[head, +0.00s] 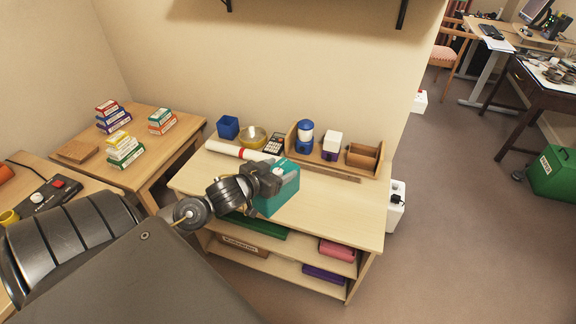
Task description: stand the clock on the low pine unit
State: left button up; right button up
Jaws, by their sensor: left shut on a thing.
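The low pine unit (345,215) stands in the middle against the wall, with a bare stretch of top at its front and right. My left gripper (277,177) is over the unit's front left part, shut on a teal box-shaped thing that I take to be the clock (284,194). No dial shows from here, and the gripper hides part of its top. I cannot tell whether its underside touches the unit's top. My right gripper is not in view.
A table with stacked boxes (125,150) stands left. The floor (450,200) right is open.

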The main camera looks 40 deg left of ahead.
aim_at(279, 165)
pick_arm(q)
jog(key=w, duration=0.1)
jog(key=w+a+f, duration=0.1)
jog(key=w, duration=0.1)
jog(key=shift+w+a+f, duration=0.2)
jog(key=shift+w+a, duration=0.15)
jog(key=w+a+f, duration=0.3)
jog(key=w+f, duration=0.5)
jog(key=f, duration=0.3)
jog(key=shift+w+a+b, duration=0.25)
jog(key=shift+a+b, duration=0.1)
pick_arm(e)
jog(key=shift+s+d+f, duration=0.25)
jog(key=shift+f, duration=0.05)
pick_arm(q)
jog(key=shift+f, duration=0.2)
jog(key=o, duration=1.7)
jog(key=shift+c, duration=0.2)
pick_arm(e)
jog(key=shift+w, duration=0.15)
